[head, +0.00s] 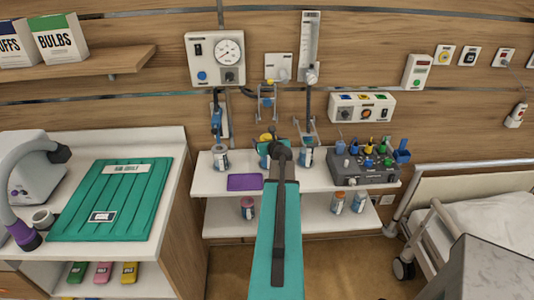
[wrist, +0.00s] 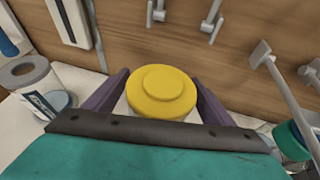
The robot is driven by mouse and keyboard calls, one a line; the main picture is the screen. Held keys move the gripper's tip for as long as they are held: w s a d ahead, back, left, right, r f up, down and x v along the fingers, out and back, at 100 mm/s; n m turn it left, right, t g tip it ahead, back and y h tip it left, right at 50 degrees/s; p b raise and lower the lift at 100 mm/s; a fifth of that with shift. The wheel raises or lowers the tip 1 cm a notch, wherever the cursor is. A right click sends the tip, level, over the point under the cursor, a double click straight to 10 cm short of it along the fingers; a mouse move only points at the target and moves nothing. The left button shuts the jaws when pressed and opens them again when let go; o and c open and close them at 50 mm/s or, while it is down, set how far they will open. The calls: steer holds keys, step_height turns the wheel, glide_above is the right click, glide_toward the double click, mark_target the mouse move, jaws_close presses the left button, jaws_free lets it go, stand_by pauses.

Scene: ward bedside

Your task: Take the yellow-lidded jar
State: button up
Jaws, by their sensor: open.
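The yellow-lidded jar (wrist: 162,92) shows its round yellow lid from above in the wrist view, with a strip of its pale body below. My gripper (wrist: 160,84) is open, with one dark purple finger on each side of the lid. I cannot tell whether either finger touches the jar. In the head view the yellow lid (head: 265,137) shows just left of my arm's end, on the upper wall shelf. My arm hides most of the jar there, and my fingers are hidden too.
A grey-topped jar (wrist: 28,74) stands to the left and a green-lidded one (wrist: 292,138) to the right. Hooks and a metal bar (wrist: 290,85) are close behind. On the upper shelf, a purple mat (head: 245,182) lies left and a grey rack (head: 365,170) stands right.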

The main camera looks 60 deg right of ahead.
stand_by(0.3)
steer(key=c, duration=1.4)
steer(key=shift+c, duration=0.2)
steer(key=shift+r, duration=0.15)
